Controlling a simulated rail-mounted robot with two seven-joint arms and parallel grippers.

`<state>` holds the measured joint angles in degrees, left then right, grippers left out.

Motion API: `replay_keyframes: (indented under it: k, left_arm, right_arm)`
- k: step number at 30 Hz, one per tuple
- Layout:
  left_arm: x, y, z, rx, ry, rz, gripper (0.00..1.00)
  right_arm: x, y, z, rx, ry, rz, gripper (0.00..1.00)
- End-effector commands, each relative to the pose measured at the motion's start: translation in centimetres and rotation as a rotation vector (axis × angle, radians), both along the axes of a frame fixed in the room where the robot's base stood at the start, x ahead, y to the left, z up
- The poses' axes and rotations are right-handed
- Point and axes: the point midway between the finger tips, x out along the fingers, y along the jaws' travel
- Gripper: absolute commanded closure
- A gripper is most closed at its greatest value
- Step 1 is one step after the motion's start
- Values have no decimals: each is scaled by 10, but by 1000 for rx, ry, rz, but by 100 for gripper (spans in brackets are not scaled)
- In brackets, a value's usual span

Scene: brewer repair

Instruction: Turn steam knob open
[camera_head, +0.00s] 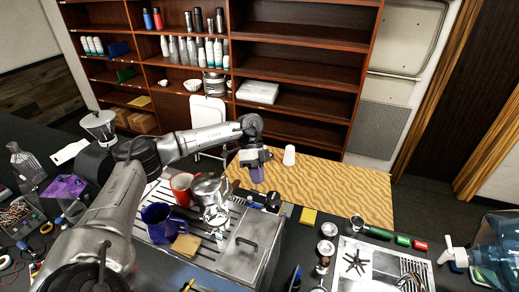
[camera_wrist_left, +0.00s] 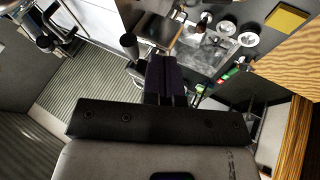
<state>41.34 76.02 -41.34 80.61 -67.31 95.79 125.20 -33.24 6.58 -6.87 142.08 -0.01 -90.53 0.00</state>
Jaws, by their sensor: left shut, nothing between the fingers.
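The silver brewer (camera_head: 247,245) stands on the dark counter at the lower middle of the head view. A small black knob-like part (camera_head: 273,201) sits at its back right edge; I cannot tell whether it is the steam knob. My left gripper (camera_head: 257,175) hangs above and behind that part, apart from it, with its purple-dark fingers pointing down. The fingers are shut together and empty. In the left wrist view the shut fingers (camera_wrist_left: 166,78) cover part of the scene, and no knob can be made out clearly. My right gripper is not in view.
A blue mug (camera_head: 160,222), a red mug (camera_head: 182,187) and a metal pitcher (camera_head: 212,188) stand on the brewer. A white cup (camera_head: 289,155) stands on the wooden table (camera_head: 340,188).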

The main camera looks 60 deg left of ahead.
Motion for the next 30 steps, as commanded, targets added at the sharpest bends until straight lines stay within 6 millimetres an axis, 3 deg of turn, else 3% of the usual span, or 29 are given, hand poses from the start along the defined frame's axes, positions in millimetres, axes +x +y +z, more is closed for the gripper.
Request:
replay_keyframes:
  k: [2, 4, 9, 16, 30]
  left_arm:
    - [10, 12, 9, 1, -1, 9, 100]
    - [18, 17, 12, 3, -7, 1, 100]
    - [19, 38, 42, 2, -8, 3, 100]
    - [21, 57, 73, 2, -6, 3, 100]
    - [22, 67, 87, 3, -2, 2, 100]
  right_arm:
    - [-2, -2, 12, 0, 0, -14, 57]
    - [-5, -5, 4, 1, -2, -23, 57]
    - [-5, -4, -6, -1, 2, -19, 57]
    - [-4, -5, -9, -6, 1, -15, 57]
    - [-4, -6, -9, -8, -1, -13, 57]
